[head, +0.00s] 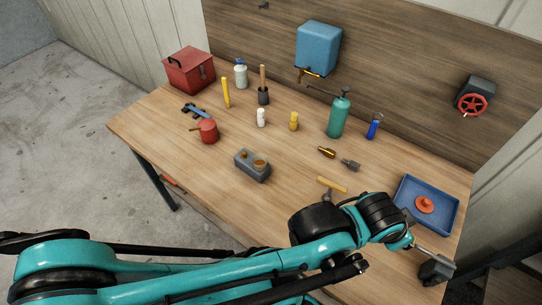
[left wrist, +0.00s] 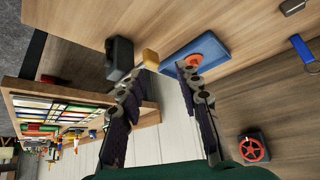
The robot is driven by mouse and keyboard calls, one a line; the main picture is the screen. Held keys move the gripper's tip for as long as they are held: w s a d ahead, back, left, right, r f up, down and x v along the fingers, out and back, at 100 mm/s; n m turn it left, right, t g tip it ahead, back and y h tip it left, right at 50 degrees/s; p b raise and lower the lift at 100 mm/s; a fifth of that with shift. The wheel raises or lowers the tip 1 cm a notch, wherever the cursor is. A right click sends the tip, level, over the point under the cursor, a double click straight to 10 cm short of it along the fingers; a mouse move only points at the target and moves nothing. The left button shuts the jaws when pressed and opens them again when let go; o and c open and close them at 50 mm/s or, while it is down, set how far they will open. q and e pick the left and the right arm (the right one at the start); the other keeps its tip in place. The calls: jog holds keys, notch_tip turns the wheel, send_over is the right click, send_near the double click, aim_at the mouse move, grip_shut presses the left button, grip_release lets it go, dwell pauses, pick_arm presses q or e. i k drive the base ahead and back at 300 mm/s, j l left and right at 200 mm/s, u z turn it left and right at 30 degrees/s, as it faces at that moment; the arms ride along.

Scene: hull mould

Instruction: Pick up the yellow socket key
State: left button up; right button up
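A yellow bar with a grey stem (head: 332,185), which looks like the yellow socket key, lies on the table at front centre. The lower end of its stem is close to my left arm's dark joint. The left wrist view does not clearly show it. My left gripper (left wrist: 164,78) is open and nothing shows between its fingers. It is at the front right of the table, well right of the key, near a dark block (left wrist: 120,58) with a tan-yellow piece (left wrist: 150,59) beside it. My right gripper is not in view.
A blue tray (head: 445,214) with a red part (head: 424,204) lies right of the key. Brass and grey fittings (head: 327,152) lie behind it. A grey block (head: 252,166) is to its left; a green pump bottle (head: 339,115) stands farther back. Bare wood surrounds the key's handle.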

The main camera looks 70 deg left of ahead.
aim_at(331, 185)
jog(key=k+u, duration=0.1)
jog(key=u, duration=1.8)
jog(key=l+u, duration=0.15)
jog(key=u, duration=0.6)
jog(key=i, duration=0.05)
